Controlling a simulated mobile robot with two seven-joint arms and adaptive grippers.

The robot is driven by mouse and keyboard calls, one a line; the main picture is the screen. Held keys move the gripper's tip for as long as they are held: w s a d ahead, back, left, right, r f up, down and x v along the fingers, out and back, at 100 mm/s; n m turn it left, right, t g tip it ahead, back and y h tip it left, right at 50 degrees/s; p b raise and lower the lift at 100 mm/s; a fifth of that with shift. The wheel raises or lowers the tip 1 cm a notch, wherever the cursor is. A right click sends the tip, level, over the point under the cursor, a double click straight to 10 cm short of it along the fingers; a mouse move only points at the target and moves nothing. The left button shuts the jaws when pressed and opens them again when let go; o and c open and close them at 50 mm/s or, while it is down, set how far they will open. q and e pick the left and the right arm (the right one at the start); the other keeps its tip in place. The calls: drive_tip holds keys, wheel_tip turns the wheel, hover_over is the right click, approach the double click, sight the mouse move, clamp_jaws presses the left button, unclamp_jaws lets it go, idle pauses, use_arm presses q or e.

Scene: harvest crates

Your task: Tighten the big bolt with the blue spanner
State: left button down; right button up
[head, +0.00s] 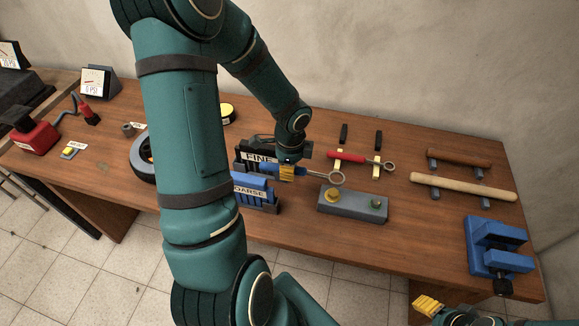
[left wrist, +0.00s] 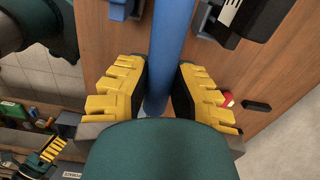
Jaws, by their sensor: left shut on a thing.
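My left gripper (head: 287,171) is shut on the blue spanner (head: 268,169). In the left wrist view the gripper's yellow fingers (left wrist: 158,88) stand on both sides of the blue handle (left wrist: 172,40). The spanner's metal ring (head: 337,178) points right, just above and slightly behind the big yellow bolt (head: 331,195); I cannot tell whether they touch. The bolt stands on the left of a grey block (head: 352,206), with a smaller greenish bolt (head: 376,203) on its right. My right gripper (head: 428,304) is low at the right; its jaw opening is unclear.
A red spanner (head: 346,157) lies on yellow-topped rests behind the block. FINE (head: 259,155) and COARSE (head: 250,189) holders stand left of it. Wooden handles (head: 462,187) lie on a rack at right. A blue vise (head: 496,245) is at the front right corner.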

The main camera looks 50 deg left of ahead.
use_arm(q)
drive_tip(key=shift+f+b, duration=2.15)
drive_tip(key=shift+f, duration=0.45)
drive_tip(key=shift+f+b, duration=0.85)
drive_tip(key=shift+f, duration=0.25)
idle(0.5)
drive_tip(key=c, duration=1.5)
unclamp_jaws()
clamp_jaws()
drive_tip(key=shift+w, duration=0.1)
